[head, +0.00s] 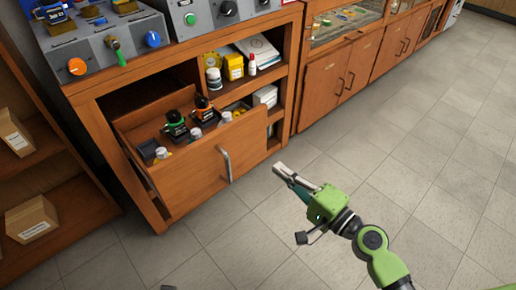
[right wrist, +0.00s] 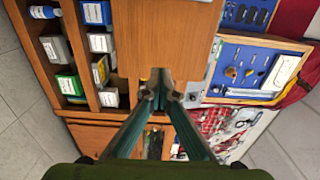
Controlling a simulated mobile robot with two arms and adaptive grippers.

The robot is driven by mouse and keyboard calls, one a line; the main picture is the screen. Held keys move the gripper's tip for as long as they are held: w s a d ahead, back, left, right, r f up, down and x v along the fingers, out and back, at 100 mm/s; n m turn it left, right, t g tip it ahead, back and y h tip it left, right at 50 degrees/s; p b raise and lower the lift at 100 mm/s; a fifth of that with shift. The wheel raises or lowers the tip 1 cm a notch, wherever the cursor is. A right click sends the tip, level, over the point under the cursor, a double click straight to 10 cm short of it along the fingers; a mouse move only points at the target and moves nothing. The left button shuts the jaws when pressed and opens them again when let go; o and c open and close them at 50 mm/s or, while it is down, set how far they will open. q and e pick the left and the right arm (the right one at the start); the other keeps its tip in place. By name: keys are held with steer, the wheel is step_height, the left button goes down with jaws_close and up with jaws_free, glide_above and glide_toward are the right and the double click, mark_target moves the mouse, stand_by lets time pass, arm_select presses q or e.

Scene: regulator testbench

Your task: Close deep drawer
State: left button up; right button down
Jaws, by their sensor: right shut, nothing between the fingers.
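The deep drawer (head: 200,172) is wooden and stands pulled out of the cabinet under the bench, its front tilted in the picture. A grey bar handle (head: 225,166) is on its front. Inside are a green-topped black device (head: 175,127), an orange-topped one (head: 202,110) and several small jars. My right gripper (head: 281,169) is to the right of the handle, apart from it, over the floor in the head view. Its fingers (right wrist: 160,84) are together and empty in the right wrist view.
Open shelves right of the drawer hold a yellow box (head: 233,66) and a white bottle (head: 214,80). A control panel with knobs (head: 110,45) is on the bench. A shelf with cardboard boxes (head: 31,219) stands at left. The tiled floor (head: 420,130) at right is clear.

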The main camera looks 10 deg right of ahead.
mark_target(250, 145)
steer(key=p+x, duration=0.1)
steer(key=x, duration=0.7)
steer(key=shift+p, duration=0.4)
arm_select(q)
step_height(250, 145, down, 7)
steer(key=s, duration=0.2)
steer(key=shift+s+a+f, duration=0.15)
steer(key=shift+s+f, duration=0.05)
steer(key=shift+s, duration=0.15)
arm_select(e)
steer(key=shift+w+a, duration=0.4)
steer(key=shift+w, duration=0.15)
